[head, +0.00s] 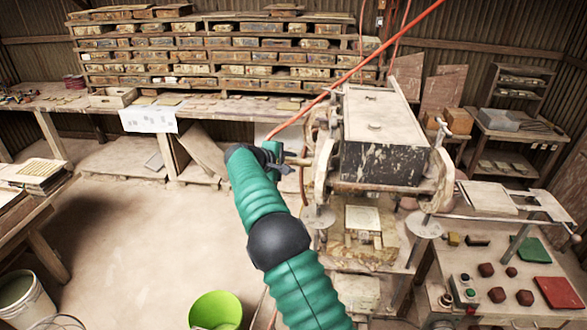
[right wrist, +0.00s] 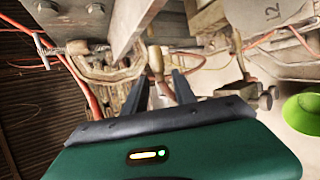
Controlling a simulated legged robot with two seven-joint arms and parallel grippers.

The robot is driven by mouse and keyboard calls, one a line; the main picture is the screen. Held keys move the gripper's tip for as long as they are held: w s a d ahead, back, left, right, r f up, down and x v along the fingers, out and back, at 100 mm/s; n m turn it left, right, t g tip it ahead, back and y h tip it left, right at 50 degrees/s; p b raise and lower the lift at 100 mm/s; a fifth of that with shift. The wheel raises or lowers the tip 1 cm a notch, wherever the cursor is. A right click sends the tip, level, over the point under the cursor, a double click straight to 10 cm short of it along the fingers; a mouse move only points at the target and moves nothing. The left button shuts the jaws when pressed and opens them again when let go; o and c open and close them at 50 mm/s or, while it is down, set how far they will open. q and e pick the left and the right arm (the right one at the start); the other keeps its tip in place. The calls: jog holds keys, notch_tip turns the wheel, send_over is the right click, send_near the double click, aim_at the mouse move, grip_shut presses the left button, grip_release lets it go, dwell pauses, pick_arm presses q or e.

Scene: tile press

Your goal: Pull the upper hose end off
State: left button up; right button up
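An orange hose (head: 350,72) slants down from the top right to the left side of the press (head: 380,125) in the head view. My right gripper (head: 287,155) is beside the press's left side, near the lower part of that hose. In the right wrist view its two dark fingers (right wrist: 158,82) stand apart. A brass-coloured fitting (right wrist: 155,60) shows between the fingertips, with gaps on both sides. I cannot tell whether it is the upper hose end. Orange hose (right wrist: 92,102) also runs left of the fingers. My left gripper is out of view.
A green bucket (head: 216,311) is on the floor. A long bench (head: 225,108) and loaded shelves line the back. The floor at left centre is clear.

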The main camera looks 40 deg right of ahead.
jog(key=b+v, duration=0.4)
jog(key=v, duration=0.8)
jog(key=shift+s, duration=0.3)
jog(key=shift+s+r, duration=0.1)
jog(key=shift+s, duration=0.05)
